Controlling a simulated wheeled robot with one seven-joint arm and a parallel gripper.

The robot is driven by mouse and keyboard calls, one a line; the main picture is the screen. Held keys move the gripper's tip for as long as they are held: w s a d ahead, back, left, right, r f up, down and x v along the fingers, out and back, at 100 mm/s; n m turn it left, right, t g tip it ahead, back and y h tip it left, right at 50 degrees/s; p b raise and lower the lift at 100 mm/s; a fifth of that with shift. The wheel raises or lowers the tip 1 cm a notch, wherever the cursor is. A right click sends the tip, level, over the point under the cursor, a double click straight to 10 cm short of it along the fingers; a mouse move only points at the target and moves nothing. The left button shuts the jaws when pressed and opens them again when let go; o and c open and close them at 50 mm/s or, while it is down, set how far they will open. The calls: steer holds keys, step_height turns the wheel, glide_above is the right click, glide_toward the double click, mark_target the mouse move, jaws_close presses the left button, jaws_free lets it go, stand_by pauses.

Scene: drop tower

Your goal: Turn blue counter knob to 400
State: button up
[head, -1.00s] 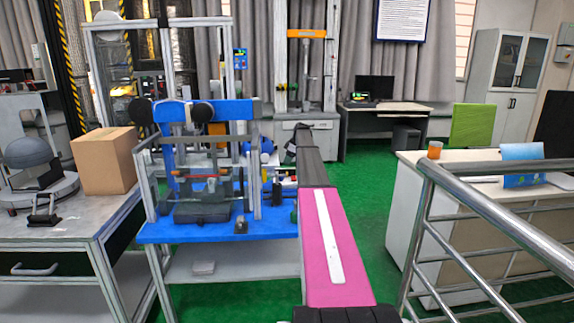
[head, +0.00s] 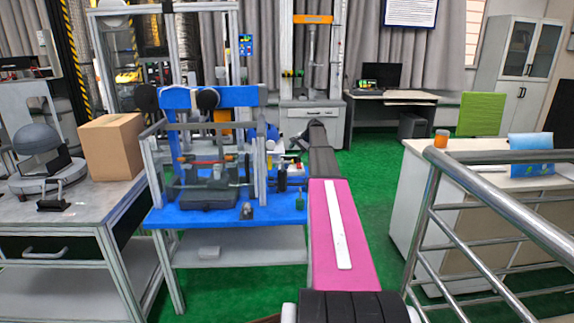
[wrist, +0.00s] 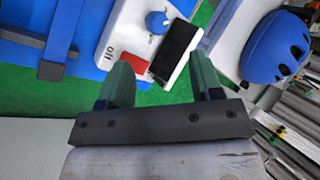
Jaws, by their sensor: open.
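In the wrist view, the blue knob (wrist: 157,22) sits on a white counter panel (wrist: 130,28) near the top. Beside the knob are a dark display (wrist: 177,50) and a red switch (wrist: 137,63) near the printed word "off". My gripper (wrist: 160,76) is open, with its two dark green fingers wide apart and nothing between them. The fingers point toward the panel, and the knob lies beyond their tips, apart from them. In the head view, my arm reaches over the right side of the blue bench (head: 220,217); the knob and fingers cannot be made out there.
A blue helmet-like object (wrist: 277,48) lies right of the panel in the wrist view. In the head view, a blue-topped frame (head: 225,96) stands on the bench, a cardboard box (head: 112,147) stands left, and a metal railing (head: 500,190) runs at right. Green floor (head: 375,180) is open behind.

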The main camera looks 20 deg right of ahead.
mark_target(286, 165)
steer(key=w+a+f+m, duration=0.1)
steer(key=f+m, duration=0.1)
steer(key=m, duration=0.3)
steer(key=w+a+f+m+t, duration=0.1)
steer(key=w+f+m, duration=0.1)
steer(key=m, duration=0.4)
steer(key=w+a+f+m+t, duration=0.1)
steer(key=f+m, duration=0.3)
steer(key=m, duration=0.2)
steer(key=shift+w+a+f, duration=0.15)
steer(key=shift+a+f, duration=0.05)
steer(key=shift+a, duration=0.2)
steer(key=shift+m, duration=0.3)
steer(key=c, duration=0.9)
